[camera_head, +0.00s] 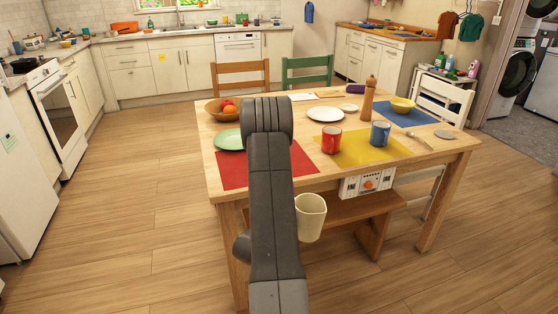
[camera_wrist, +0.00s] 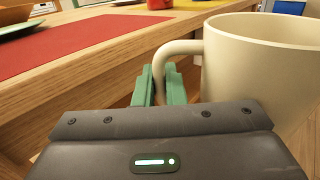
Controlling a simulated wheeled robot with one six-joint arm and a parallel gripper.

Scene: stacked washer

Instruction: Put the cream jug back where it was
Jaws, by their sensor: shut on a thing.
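The cream jug (camera_head: 309,217) hangs in the air in front of the near edge of the wooden table (camera_head: 345,172), below the tabletop level in the head view. In the wrist view the jug (camera_wrist: 265,70) fills the right side, upright or nearly so, with its handle toward the left. My gripper (camera_wrist: 165,85) has its green fingers shut on the jug's handle. In the head view my arm hides the gripper.
On the table a red mat (camera_head: 270,168) lies nearest, with a green plate (camera_head: 229,139), a red mug (camera_head: 331,139), a blue mug (camera_head: 380,133) on a yellow mat (camera_head: 362,149), a fruit bowl (camera_head: 222,110) and a pepper mill (camera_head: 368,98). A bench (camera_head: 350,210) stands under the near edge.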

